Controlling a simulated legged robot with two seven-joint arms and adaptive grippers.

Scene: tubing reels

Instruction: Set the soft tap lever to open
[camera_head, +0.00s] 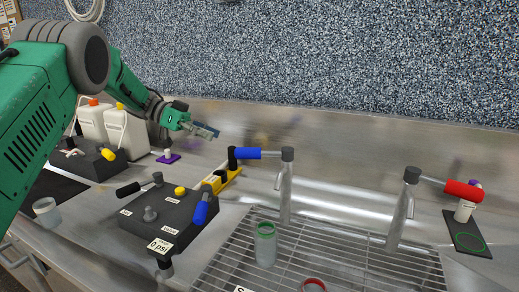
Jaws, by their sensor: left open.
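Two grey taps stand at the back of a wire rack. The left tap (286,187) has a lever with a blue handle (248,154) that points left, roughly level. The right tap (401,214) has a lever with a red handle (463,190) that points right. A white label starting with "S" is cut off at the bottom edge, below the left tap; I cannot read which tap is the soft one. My left gripper (206,131) is open and empty, above and to the left of the blue handle, apart from it. My right gripper is not in view.
A wire rack (335,262) holds a green-rimmed glass (265,246) and a red-rimmed one (313,286). A dark valve block (165,220) with several knobs and a yellow piece (222,180) lie left of the taps. White jugs (126,132) stand behind my arm.

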